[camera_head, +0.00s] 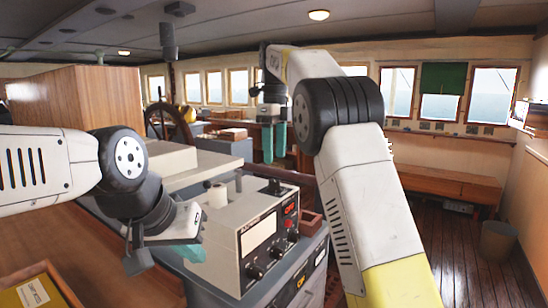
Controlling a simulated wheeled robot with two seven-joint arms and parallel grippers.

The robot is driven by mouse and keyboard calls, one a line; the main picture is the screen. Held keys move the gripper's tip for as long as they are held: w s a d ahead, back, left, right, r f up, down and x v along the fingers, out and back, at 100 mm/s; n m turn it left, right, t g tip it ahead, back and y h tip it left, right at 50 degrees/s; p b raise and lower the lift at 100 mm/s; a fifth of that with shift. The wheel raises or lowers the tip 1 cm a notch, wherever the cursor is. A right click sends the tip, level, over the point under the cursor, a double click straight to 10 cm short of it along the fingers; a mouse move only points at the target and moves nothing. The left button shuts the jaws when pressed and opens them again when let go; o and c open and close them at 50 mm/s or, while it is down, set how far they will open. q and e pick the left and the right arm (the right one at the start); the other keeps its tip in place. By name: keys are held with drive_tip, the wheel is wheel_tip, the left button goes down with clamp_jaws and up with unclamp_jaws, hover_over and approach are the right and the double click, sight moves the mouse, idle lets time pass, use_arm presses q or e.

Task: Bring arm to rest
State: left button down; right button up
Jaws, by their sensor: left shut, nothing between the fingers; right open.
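My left arm comes in from the left edge. Its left gripper (190,254) is shut and empty, with teal fingertips pointing down in front of the grey instrument box (228,238); I cannot tell whether it touches the box. My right arm rises from the bottom right and bends over at a black joint. Its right gripper (273,146) hangs with teal fingers pointing down, open and empty, in the air beyond the instrument box. The arm hides part of the room behind it.
The box has a lit display, red digits and knobs, and stands on a grey console. A ship's wheel (160,122), a wooden bench (440,183) and a bin (497,240) stand farther back.

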drive_tip(key=s+d+n+t+y, duration=0.3)
drive_tip(key=s+d+n, duration=0.8)
drive_tip(key=s+d, duration=0.1)
drive_tip(key=s+d+f+n+t, duration=0.1)
drive_tip(key=s+f+n, duration=0.4)
drive_tip(key=s, duration=0.3)
drive_tip(key=s+d+f+n+t, duration=0.1)
drive_tip(key=s+f+n+t, duration=0.1)
drive_tip(key=s+f+n, duration=0.4)
drive_tip(key=s+n, duration=0.2)
drive_tip(key=s, duration=0.1)
drive_tip(key=shift+f+h, duration=0.25)
drive_tip(key=shift+h, duration=0.15)
